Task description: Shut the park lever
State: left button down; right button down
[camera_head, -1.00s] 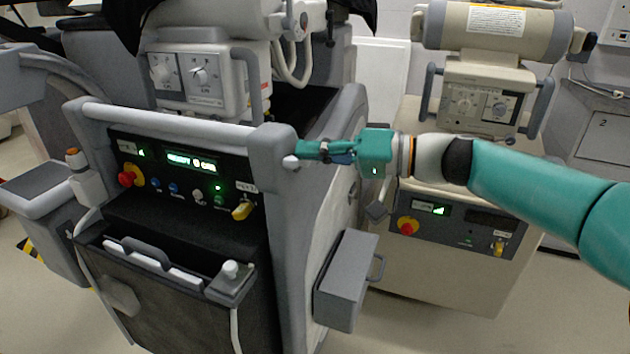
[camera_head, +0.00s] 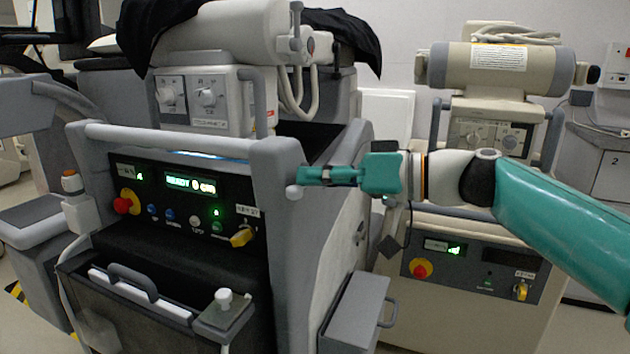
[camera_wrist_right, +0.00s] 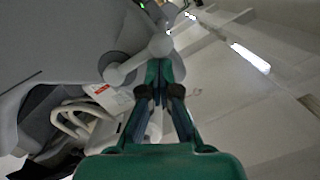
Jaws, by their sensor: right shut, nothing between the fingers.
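A short grey lever with a round knob (camera_wrist_right: 160,45) shows in the right wrist view, right at my fingertips; I take it to be the park lever. My left gripper is out of view.
The left cart's front panel (camera_head: 180,200) has a red button and a yellow key switch (camera_head: 242,237). A grey box (camera_head: 352,315) juts from its side. A second cart (camera_head: 470,270) stands behind my right arm. Dark cloth (camera_head: 345,38) drapes above.

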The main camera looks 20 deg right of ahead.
jog(key=shift+f, duration=0.1)
jog(key=r+p, duration=0.1)
jog(key=w+d+r+p, duration=0.1)
jog(key=d+r+p, duration=0.1)
jog(key=r+p, duration=0.1)
jog(key=shift+w+r, duration=0.1)
jog(key=shift+w, duration=0.25)
jog(key=f+v, duration=0.1)
jog(key=v, duration=0.8)
jog(key=shift+s+d, duration=0.3)
jog(key=shift+s, duration=0.05)
